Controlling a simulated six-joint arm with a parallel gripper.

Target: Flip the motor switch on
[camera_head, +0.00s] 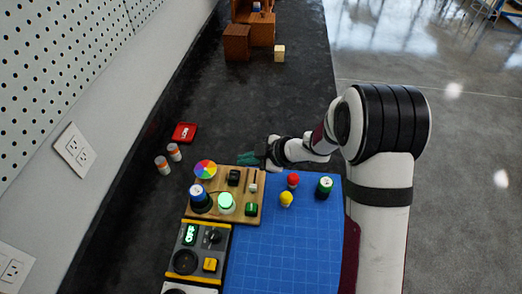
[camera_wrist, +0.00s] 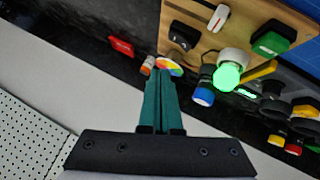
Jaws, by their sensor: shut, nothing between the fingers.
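A wooden board (camera_head: 221,181) carries a multicoloured disc (camera_head: 206,170), a black switch block (camera_head: 233,177), a white-tipped lever (camera_head: 253,187), a green switch block (camera_head: 251,208) and a glowing green lamp (camera_head: 226,203). Which switch belongs to the motor I cannot tell for sure. My gripper (camera_head: 249,159), with teal fingers, is shut and empty near the board's far edge in the head view. In the wrist view, my fingertips (camera_wrist: 167,76) overlap the edge of the disc (camera_wrist: 168,65); the black block (camera_wrist: 184,36), white lever (camera_wrist: 218,18) and green block (camera_wrist: 270,38) are up and right.
A blue-capped cylinder (camera_head: 199,197) stands by the lamp. A grey control box (camera_head: 206,248) sits nearer, and a blue mat (camera_head: 290,240) lies to the right with several coloured pieces.

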